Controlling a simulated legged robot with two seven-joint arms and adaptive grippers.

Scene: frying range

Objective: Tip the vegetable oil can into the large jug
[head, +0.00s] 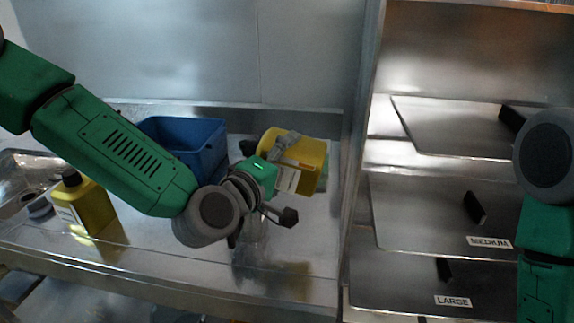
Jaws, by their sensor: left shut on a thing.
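A yellow can (312,151) with a pale label is in my left gripper (282,178), above the metal counter. The can lies tipped over, with a dark end, perhaps its cap, toward the left. My left gripper is shut on it and hides part of its side. A second yellow can (94,208) with a dark cap stands upright on the counter at the left. A blue open-topped container (182,131) stands behind my left forearm, left of the held can; I cannot tell whether it is the large jug. My right gripper is out of view.
A metal upright (358,150) divides the counter from shelves on the right. Metal panels with black handles lie there, with labels MEDIUM (488,242) and LARGE (453,301). The counter (190,262) has a raised front edge and is clear near its front middle.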

